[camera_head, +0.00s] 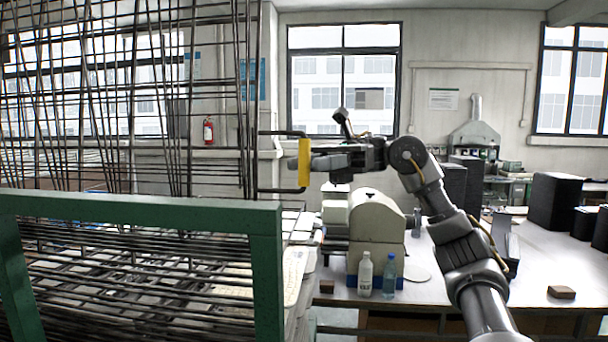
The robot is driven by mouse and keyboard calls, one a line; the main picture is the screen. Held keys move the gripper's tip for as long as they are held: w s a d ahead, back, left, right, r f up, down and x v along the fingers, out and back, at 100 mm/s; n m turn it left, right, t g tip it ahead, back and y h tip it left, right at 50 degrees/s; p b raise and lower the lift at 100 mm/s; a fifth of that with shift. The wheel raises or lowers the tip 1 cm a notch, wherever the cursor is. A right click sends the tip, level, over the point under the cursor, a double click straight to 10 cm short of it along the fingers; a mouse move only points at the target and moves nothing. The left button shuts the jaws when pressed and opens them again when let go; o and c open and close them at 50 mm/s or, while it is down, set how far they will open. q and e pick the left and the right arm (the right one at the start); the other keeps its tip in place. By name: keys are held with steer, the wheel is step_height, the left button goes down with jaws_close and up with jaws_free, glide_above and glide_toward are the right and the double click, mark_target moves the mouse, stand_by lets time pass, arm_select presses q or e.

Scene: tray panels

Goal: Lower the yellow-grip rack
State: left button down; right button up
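The rack is a large panel of dark wire bars (120,110) standing upright at the left, above a green frame. Its yellow grip (305,150) is an upright bar on a dark bracket at the rack's right side. My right gripper (300,163) reaches in from the right at the height of the grip's middle. A fingertip shows just left of the grip, and the rest of the gripper is right of it. The grip hides part of the fingers, so I cannot tell whether they are closed on it. My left gripper is not in view.
The green frame (140,210) crosses the lower left, with more bars and stacked trays behind it. A white table (440,290) at the right carries a beige machine (377,230), a white bottle (365,275), a blue bottle (389,275) and black boxes (554,200).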

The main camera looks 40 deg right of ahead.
steer(key=shift+s+a, duration=0.1)
steer(key=shift+a, duration=1.1)
jaws_close()
